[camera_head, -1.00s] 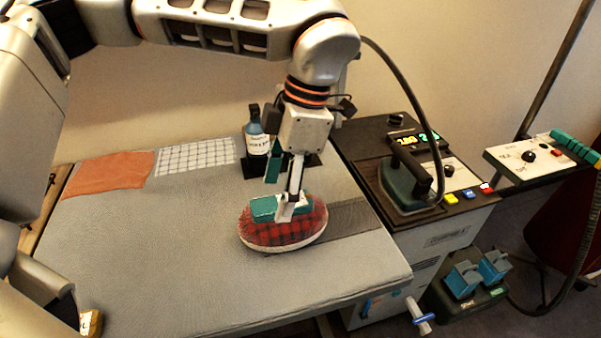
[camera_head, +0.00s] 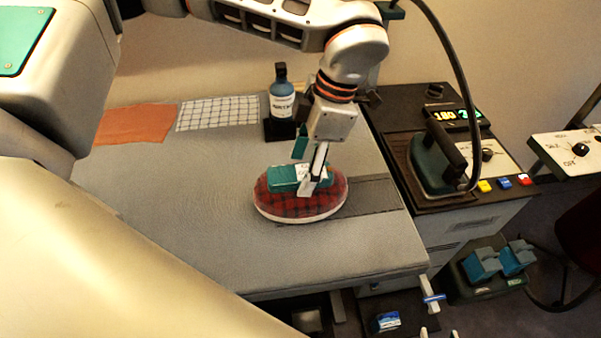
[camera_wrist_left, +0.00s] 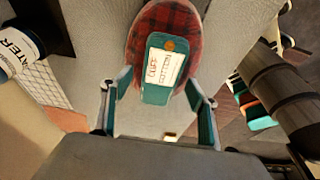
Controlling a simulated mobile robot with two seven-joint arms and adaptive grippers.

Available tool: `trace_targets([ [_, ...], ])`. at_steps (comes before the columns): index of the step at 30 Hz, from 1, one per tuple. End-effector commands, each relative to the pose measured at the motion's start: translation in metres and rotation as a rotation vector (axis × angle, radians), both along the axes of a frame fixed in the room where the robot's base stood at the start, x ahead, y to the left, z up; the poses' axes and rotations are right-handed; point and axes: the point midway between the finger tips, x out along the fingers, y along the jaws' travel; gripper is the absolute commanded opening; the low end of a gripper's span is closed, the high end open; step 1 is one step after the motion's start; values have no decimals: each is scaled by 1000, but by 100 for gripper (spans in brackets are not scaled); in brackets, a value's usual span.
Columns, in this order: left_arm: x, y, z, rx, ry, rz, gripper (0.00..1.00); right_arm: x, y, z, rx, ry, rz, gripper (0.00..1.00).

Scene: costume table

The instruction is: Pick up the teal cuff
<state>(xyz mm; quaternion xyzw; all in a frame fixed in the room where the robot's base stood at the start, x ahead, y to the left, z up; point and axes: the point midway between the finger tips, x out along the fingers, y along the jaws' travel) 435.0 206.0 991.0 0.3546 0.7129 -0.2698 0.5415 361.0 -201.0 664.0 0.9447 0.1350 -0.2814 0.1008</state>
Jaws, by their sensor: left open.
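The teal cuff (camera_head: 283,179) has a white label and lies on top of a red plaid pressing cushion (camera_head: 285,208) on the grey board. In the left wrist view the cuff (camera_wrist_left: 157,94) shows its label and an orange dot, on the plaid cushion (camera_wrist_left: 160,20). My left gripper (camera_head: 306,183) points down at the cuff's right part in the head view. In the left wrist view its fingers (camera_wrist_left: 158,112) are open and apart, one on each side of the cuff's near end. I cannot tell whether they touch it. My right gripper is not in view.
A blue bottle (camera_head: 282,95) stands behind the cushion. An iron (camera_head: 437,160) rests on the unit at right, its cable arching near my arm. An orange cloth (camera_head: 135,124) and a checked cloth (camera_head: 218,113) lie at the back left. The board (camera_head: 180,205) is clear left of the cushion.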

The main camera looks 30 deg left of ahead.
Motion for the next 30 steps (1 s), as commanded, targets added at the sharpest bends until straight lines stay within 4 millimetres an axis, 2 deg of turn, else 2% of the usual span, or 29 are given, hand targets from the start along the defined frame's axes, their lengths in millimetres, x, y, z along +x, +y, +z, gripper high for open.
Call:
trace_targets([
  [8, 0, 1, -3, 0, -1, -1, 60, 2, 0, 3, 1, -5, 0, 40],
  [12, 0, 1, -3, 0, -1, -1, 23, 1, 0, 1, 0, -2, -1, 40],
  [13, 0, 1, -3, 0, -1, -1, 20, 1, 0, 1, 0, -1, -1, 40],
  [23, 0, 0, -2, 0, -1, 0, 17, -1, -1, -3, -2, 5, -1, 40],
  [30, 1, 0, 14, -1, -4, -1, 17, -1, -1, -3, -1, 4, 0, 40],
])
